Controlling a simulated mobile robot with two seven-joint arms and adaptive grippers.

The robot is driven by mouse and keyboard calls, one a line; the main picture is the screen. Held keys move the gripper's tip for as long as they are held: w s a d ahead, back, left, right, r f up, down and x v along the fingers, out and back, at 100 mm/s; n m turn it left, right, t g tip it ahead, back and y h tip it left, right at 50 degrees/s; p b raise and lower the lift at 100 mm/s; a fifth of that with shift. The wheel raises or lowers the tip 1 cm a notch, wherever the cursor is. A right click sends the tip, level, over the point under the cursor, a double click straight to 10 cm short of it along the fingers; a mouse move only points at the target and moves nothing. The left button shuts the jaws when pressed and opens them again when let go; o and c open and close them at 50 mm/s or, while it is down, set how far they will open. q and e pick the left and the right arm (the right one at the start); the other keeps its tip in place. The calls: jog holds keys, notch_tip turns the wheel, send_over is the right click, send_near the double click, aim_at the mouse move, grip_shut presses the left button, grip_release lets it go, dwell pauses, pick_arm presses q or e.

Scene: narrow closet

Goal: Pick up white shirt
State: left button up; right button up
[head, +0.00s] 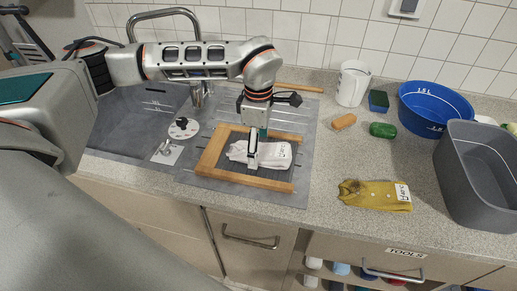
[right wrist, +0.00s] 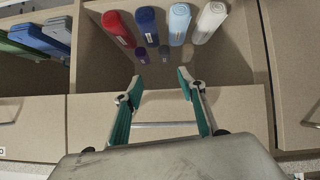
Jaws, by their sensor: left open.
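A white folded cloth, likely the white shirt (head: 276,154), lies flat inside a light wooden frame (head: 215,150) on the grey drainboard by the sink. Faint markings show on its right part. My left gripper (head: 254,160) is open and points down over the left-middle part of the cloth. Its fingers hide some of the cloth, and I cannot tell whether they touch it. My right gripper (right wrist: 161,82) is open and empty in the right wrist view, in front of a cabinet with rolled items.
A mustard cloth (head: 372,195) lies on the counter to the right. The faucet (head: 165,13) and sink are at left. Drawers with handles are below.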

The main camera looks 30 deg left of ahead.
pick_arm(q)
jog(key=shift+f, duration=0.15)
jog(key=c, duration=1.3)
jog(key=shift+r, duration=0.2)
